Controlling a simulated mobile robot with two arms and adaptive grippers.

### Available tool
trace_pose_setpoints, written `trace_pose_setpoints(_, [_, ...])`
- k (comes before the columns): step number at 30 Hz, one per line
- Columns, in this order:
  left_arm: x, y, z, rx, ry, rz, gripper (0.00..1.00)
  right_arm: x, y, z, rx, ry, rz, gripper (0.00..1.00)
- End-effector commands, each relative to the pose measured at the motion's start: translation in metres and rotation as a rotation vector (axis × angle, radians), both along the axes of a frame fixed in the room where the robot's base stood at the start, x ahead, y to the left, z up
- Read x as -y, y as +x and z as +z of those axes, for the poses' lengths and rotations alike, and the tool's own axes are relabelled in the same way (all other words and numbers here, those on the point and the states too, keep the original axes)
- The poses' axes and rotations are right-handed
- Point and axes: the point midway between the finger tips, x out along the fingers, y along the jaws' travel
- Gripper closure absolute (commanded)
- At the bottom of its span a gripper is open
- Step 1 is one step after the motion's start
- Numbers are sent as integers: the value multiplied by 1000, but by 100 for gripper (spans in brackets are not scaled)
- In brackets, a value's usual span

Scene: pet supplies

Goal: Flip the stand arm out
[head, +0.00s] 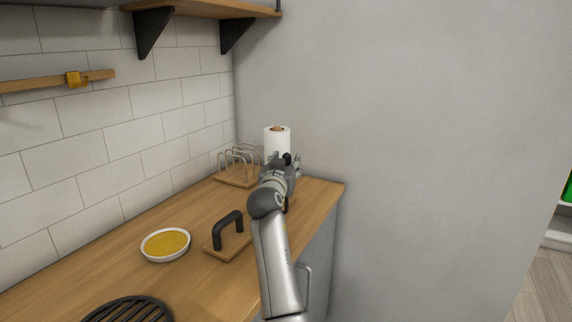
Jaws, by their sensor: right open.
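My right gripper (290,161) is open at the far end of the wooden counter, in front of the white paper roll. My right arm reaches in from the bottom and covers part of the counter. A wooden base with a black arched piece (228,229) stands near my forearm, to its left; my arm hides its right part. I cannot tell for certain which thing is the stand arm. The white roll (277,138) stands upright on a peg with a brown top; my gripper hides its lower part. Contact between gripper and roll cannot be told. My left gripper is not in view.
A wire rack on a wooden base (238,181) stands left of the roll. A white dish with yellow contents (166,244) and a black round grate (128,310) lie nearer. A shelf (205,9) hangs above. Grey wall closes the right side.

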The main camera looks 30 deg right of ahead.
Motion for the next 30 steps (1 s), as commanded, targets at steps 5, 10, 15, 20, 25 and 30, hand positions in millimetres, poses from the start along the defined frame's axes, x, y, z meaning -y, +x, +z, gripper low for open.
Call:
trace_pose_setpoints(5, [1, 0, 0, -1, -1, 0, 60, -9, -9, 0, 1, 1, 1, 56])
trace_pose_setpoints(10, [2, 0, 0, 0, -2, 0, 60, -27, -27, -1, 1, 1, 2, 56])
trace_pose_setpoints(15, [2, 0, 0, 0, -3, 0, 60, -42, -43, -1, 1, 1, 2, 56])
trace_pose_setpoints(20, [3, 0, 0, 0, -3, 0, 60, -50, -52, -1, -1, 1, 1, 56])
trace_pose_setpoints(25, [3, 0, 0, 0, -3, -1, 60, -51, -55, 0, 0, 0, -1, 56])
trace_pose_setpoints(30, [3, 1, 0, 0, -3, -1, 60, -51, -54, 0, 0, 0, -1, 60])
